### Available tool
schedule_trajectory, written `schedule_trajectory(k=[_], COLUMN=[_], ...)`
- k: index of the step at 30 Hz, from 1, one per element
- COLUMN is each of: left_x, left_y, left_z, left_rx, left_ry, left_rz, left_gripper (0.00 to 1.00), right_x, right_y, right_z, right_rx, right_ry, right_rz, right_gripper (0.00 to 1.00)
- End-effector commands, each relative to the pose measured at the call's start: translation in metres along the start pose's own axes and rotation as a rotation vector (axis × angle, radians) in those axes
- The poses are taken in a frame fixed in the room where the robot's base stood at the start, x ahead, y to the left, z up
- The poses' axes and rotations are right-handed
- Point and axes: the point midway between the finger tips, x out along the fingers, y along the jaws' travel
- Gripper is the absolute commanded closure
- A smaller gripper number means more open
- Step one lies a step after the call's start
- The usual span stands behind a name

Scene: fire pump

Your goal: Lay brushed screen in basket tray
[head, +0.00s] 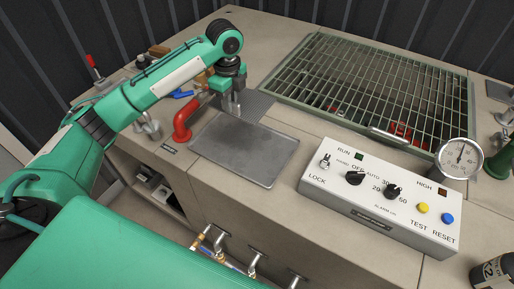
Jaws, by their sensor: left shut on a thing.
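My left gripper (232,104) points down at the back left of the bench, just behind the flat grey tray (245,152). The grey tray looks bare and lies flat on the bench top. My right gripper is not in view.
A red pipe (182,126) and a blue lever (181,94) stand close left of the gripper. A large barred grate (370,85) covers the back right. A white control box (385,198) and a round gauge (458,157) stand to the right. Taps (254,262) line the front.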

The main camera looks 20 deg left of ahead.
Motion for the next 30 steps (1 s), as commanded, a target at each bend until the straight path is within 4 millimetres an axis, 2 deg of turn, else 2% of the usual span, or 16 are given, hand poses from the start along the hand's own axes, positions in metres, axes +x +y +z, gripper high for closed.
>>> schedule_trajectory(k=[5,12,16,19,26,30], left_x=[0.035,0.1,0.13,0.144,0.161,0.182], left_y=[0.002,0.002,0.002,0.001,0.001,0.001], left_z=[0.001,0.0,0.0,0.0,0.0,0.0], left_rx=[-0.002,-0.001,-0.001,0.0,-0.001,-0.001], left_ry=[0.0,0.0,0.0,0.0,0.0,-0.001], left_rz=[0.007,0.006,0.004,0.001,0.002,0.003], left_gripper=[1.0,1.0,1.0,1.0,1.0,1.0], right_x=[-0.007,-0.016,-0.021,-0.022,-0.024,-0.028], right_y=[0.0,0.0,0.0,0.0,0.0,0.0], right_z=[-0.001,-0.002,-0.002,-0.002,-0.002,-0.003], right_rx=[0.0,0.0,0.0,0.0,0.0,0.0], right_ry=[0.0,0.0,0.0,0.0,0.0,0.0], right_rz=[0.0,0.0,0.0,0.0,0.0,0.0], right_gripper=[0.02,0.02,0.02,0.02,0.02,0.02])
